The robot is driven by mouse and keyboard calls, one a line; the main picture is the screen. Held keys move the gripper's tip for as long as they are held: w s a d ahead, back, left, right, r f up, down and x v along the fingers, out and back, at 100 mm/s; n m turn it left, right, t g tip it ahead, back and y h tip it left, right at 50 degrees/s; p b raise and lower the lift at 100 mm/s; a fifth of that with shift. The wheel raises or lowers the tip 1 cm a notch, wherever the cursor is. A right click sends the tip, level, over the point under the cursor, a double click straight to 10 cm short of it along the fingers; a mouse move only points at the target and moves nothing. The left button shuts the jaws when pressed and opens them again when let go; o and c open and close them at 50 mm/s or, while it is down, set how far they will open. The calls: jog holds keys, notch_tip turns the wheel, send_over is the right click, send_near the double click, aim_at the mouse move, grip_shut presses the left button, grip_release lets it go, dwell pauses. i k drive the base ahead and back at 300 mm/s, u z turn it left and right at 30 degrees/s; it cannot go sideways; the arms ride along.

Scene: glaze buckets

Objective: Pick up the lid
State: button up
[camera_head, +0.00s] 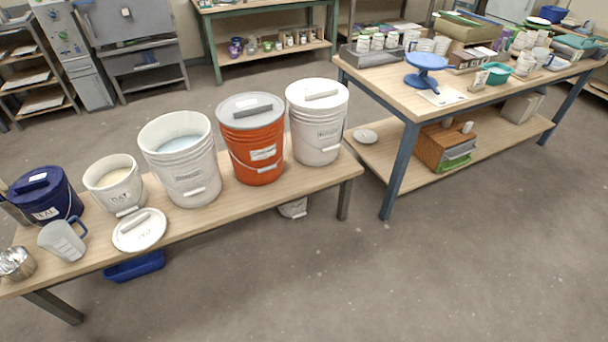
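A loose round white lid (139,230) with a bar handle lies on the wooden bench (225,207), in front of a small open white bucket (115,187) of pale glaze. A larger white bucket (181,160) stands open, with pale liquid inside. An orange bucket (256,147) wears a grey lid (251,108) with a dark handle. A white bucket (318,127) at the right end wears a white lid (317,93). A dark blue bucket (46,198) at the left is lidded. My gripper is not in view.
A clear measuring jug (63,240) stands left of the loose lid, beside a metal bowl (17,263). A blue tray (134,266) lies below the bench. A second table (403,94) with a blue turntable (426,66) stands at right. The foreground floor is clear.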

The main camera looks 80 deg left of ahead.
aim_at(139, 231)
jog(key=u, duration=4.05)
jog(key=i, duration=1.65)
jog(key=z, duration=0.05)
